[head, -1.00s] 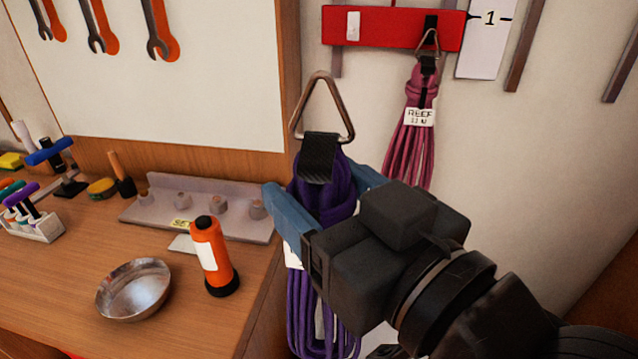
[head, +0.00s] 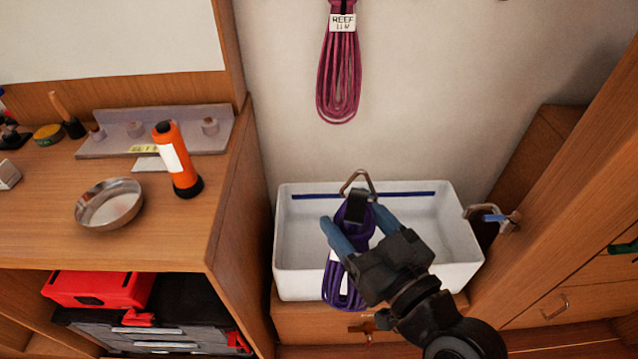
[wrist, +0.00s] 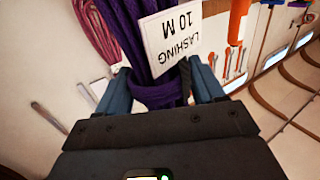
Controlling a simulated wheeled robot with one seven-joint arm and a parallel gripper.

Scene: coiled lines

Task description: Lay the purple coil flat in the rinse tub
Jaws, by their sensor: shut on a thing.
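The purple coil (head: 345,290) hangs from my gripper (head: 358,228), which is shut on it near its top, below a black strap and metal triangle ring (head: 358,183). In the wrist view the purple coil (wrist: 140,40) is between the blue fingers (wrist: 158,88), with a white tag reading "LASHING 10 M". The white rinse tub (head: 450,245) is at the lower middle, with a blue line along its inner back wall. In the head view the coil and gripper overlap the tub's left half. The coil's lower end shows in front of the tub's front wall. I cannot tell its height.
A pink coil (head: 340,75) tagged "REEF" hangs on the wall above the tub. The wooden bench (head: 225,220) stands left of it, with an orange flashlight (head: 176,160) and metal bowl (head: 109,204). A metal clamp (head: 495,219) is at the tub's right edge.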

